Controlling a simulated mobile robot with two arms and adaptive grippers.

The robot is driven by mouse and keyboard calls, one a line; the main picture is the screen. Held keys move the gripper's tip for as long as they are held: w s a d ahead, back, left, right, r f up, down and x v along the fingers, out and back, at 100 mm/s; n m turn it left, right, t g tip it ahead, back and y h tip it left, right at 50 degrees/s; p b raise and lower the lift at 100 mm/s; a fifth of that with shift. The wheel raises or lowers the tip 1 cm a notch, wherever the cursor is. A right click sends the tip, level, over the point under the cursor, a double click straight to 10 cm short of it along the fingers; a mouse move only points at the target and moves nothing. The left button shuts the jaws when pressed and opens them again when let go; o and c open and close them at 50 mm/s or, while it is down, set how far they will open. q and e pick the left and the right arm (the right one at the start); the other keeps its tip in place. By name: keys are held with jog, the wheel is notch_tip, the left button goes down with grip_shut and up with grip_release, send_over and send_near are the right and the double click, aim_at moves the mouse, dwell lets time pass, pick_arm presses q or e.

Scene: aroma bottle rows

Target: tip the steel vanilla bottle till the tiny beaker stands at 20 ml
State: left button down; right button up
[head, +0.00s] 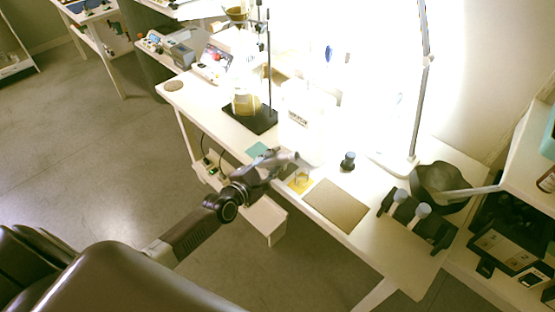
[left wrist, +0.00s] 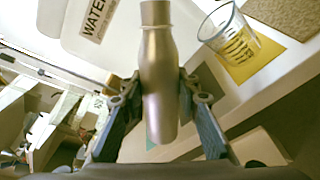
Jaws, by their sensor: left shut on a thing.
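My left gripper (left wrist: 160,85) is shut on the steel bottle (left wrist: 158,60), with one finger on each side of its body. In the head view, my left gripper (head: 282,168) and the bottle are at the front edge of the table, close to the beaker. The bottle's tilt is hard to tell, and no stream shows. The tiny clear beaker (left wrist: 230,35) has dark markings and stands on a yellow square (left wrist: 246,62), right of the bottle's neck. It also shows small in the head view (head: 301,178). Its liquid level cannot be read. My right gripper is not in view.
A white container (head: 303,125) labelled "WATER" stands behind the gripper. A stand with a dark base (head: 257,118) is left of it. A tan mat (head: 337,204), a small dark bottle (head: 348,160), a rack (head: 414,222) and a dark bowl (head: 436,181) lie rightward.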

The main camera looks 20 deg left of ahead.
pick_arm(q)
jog(key=shift+a+r+m+y+p, duration=0.3)
jog(key=shift+r+m+p, duration=0.1)
jog(key=shift+m+p, duration=0.4)
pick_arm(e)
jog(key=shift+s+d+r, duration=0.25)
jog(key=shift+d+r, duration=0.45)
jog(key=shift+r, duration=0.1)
